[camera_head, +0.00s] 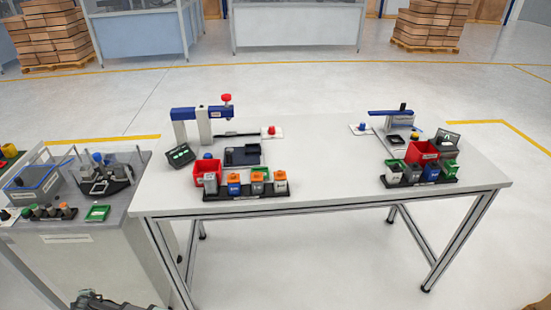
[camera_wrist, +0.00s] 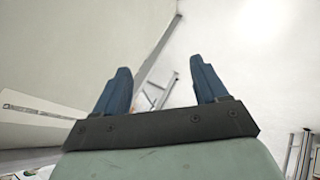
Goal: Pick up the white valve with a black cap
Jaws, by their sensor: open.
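A row of small capped blocks stands in a black rack (camera_head: 421,183) on the right of the white table. The leftmost, a pale block with a dark top (camera_head: 393,171), may be the white valve with a black cap, but it is too small to be sure. My gripper (camera_wrist: 158,76) shows in the wrist view with its two blue fingers apart and nothing between them. It faces the pale floor and a metal table frame (camera_wrist: 155,85), away from the valves. A dark part of my arm shows at the bottom left edge of the head view.
Another rack (camera_head: 246,191) of capped blocks stands on the table's left, near a red bin (camera_head: 207,174). A second red bin (camera_head: 421,152) is behind the right rack. The table's middle (camera_head: 330,165) is clear. A grey side bench (camera_head: 95,245) stands at left.

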